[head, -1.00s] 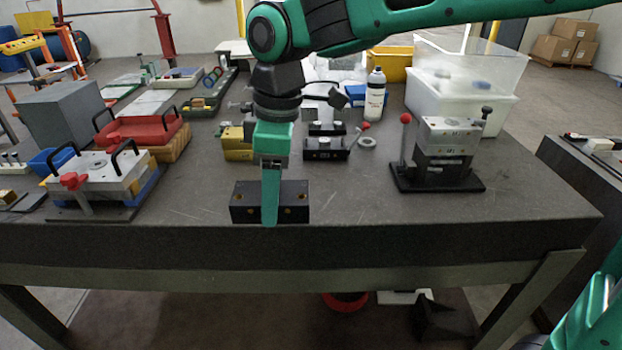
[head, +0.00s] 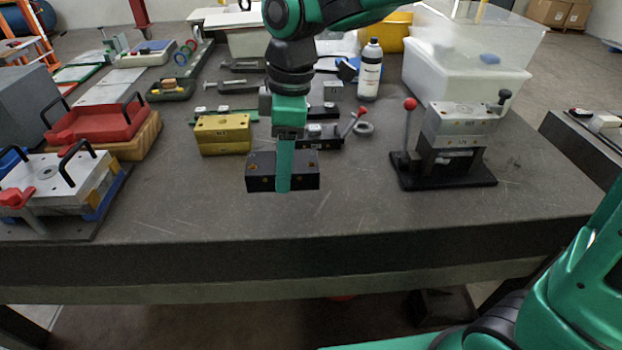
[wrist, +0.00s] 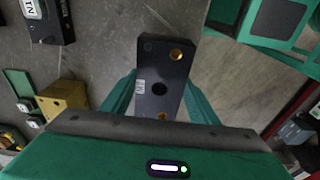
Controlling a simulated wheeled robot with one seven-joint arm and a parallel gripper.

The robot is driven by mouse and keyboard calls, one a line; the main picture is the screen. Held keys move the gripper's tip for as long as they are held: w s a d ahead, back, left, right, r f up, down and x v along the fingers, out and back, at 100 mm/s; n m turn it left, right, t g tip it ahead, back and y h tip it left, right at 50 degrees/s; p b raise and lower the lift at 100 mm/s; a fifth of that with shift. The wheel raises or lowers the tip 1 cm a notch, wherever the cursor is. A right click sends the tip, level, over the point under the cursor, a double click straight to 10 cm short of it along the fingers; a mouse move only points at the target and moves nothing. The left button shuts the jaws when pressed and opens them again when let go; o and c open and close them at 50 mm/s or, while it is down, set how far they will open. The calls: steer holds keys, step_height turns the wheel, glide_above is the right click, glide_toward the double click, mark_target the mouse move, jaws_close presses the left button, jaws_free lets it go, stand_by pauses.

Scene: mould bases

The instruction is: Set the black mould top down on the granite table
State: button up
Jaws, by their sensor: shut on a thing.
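The black mould top (head: 262,172) is a dark block with brass-coloured holes. My gripper (head: 284,180) is shut on it, with one green finger across its near face in the head view. In the wrist view the mould top (wrist: 158,70) sits between the two green fingers (wrist: 158,95). It is over the front middle part of the granite table (head: 380,215). I cannot tell whether its underside touches the table or hangs just above it.
A brass block (head: 223,135) stands close on the left. A black block with a red-knobbed lever (head: 322,138) stands behind, and a mould on a black stand (head: 455,140) is to the right. The table front is clear.

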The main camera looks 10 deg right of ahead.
glide_above(310, 194)
steer(key=f, duration=0.4)
steer(key=shift+d, duration=0.2)
steer(key=shift+f, duration=1.95)
steer(key=o, duration=1.7)
steer(key=shift+f, duration=0.1)
steer(key=shift+o, duration=0.2)
step_height(310, 194, up, 12)
steer(key=d, duration=0.1)
steer(key=shift+d, duration=0.25)
